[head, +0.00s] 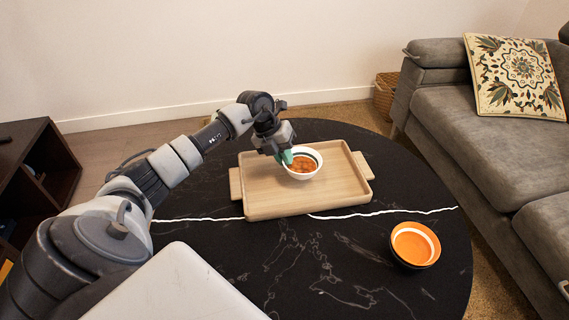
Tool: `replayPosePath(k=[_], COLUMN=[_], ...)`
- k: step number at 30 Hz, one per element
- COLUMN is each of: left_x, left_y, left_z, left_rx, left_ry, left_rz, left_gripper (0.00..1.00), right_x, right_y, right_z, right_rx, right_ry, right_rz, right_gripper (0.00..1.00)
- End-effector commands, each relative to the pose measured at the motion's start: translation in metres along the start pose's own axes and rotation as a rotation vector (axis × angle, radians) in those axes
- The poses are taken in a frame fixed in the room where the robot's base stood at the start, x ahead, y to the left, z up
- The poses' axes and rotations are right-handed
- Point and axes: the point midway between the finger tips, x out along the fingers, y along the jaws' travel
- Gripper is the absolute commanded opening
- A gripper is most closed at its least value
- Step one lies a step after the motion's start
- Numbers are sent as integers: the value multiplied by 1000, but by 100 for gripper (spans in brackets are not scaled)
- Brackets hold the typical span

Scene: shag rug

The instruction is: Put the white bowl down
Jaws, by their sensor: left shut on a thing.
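The white bowl (312,154) has orange-red contents and a dark band inside its rim. It is over the wooden tray (262,204), near the tray's middle; I cannot tell whether its base touches the tray. My left gripper (287,158) comes down from the upper left and is shut on the bowl's left rim with its green fingertips. The bowl looks about upright. My right gripper is not in view.
The tray, with a handle at each side, lies on a round black marble-patterned table (340,265). An orange bowl with a dark outside (415,245) stands at the table's right. A grey sofa (490,130) is on the right.

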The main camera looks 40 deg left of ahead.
Motion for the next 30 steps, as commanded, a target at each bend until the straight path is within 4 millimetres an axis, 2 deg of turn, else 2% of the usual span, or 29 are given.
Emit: replayPosePath(k=[3, 17, 18, 22, 30], left_x=[18, 22, 22, 22, 21], left_y=[8, 10, 10, 10, 10], left_z=[-1, 0, 0, 0, 0], left_rx=[-1, 0, 0, 0, 0], left_ry=[1, -1, 0, 0, 0], left_rz=[-1, 0, 1, 1, 1], left_gripper=[0, 0, 13, 33, 33], right_x=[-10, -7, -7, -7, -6], right_y=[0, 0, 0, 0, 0], right_z=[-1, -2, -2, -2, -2], right_rx=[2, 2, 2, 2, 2], right_ry=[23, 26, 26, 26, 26], right_rz=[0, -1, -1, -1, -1], right_gripper=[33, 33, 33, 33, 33])
